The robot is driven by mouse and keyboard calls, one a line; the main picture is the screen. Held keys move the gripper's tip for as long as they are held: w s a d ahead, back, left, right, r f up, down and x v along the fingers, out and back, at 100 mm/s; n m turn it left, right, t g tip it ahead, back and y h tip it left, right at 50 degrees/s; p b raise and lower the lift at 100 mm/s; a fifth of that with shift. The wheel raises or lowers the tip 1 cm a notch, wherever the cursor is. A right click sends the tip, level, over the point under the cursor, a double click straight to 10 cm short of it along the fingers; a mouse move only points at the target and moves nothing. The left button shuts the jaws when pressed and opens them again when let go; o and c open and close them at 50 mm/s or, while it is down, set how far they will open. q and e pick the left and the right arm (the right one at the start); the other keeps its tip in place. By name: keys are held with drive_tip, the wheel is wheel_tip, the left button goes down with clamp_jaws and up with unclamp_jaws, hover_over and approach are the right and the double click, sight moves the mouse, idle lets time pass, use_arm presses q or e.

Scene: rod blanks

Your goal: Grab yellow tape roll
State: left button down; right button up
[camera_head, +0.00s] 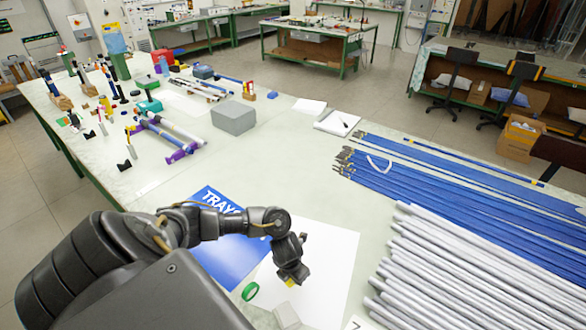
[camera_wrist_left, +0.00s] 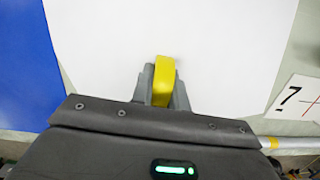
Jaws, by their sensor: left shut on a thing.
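The yellow tape roll (camera_wrist_left: 164,80) is held edge-on between the fingers of my left gripper (camera_wrist_left: 160,88) in the left wrist view. The gripper is shut on it above a white sheet. In the head view my left gripper (camera_head: 291,280) is low over the white sheet, and a small bit of the yellow tape roll (camera_head: 290,283) shows at its tip. Most of the roll is hidden there by the gripper. I cannot tell whether the roll touches the sheet. My right gripper is in neither view.
A green tape roll (camera_head: 250,291) and a pale block (camera_head: 286,316) are close to my left gripper. A blue sheet (camera_head: 222,256) lies beside the white sheet (camera_head: 334,262). Grey rods (camera_head: 470,270) and blue rods (camera_head: 450,185) cover the right.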

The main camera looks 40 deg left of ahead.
use_arm(q)
drive_tip(key=shift+r, duration=0.15)
drive_tip(key=shift+r, duration=0.25)
wheel_tip(320, 180, up, 2)
drive_tip(key=shift+r+b, duration=0.25)
drive_tip(key=shift+b, duration=0.05)
drive_tip(key=s+d+r+p, duration=0.4)
drive_tip(key=s+d+r, duration=0.5)
drive_tip(key=d, duration=0.1)
drive_tip(key=shift+s+d+r+p, duration=0.2)
drive_tip(key=shift+r+p, duration=0.1)
drive_tip(key=shift+r, duration=0.05)
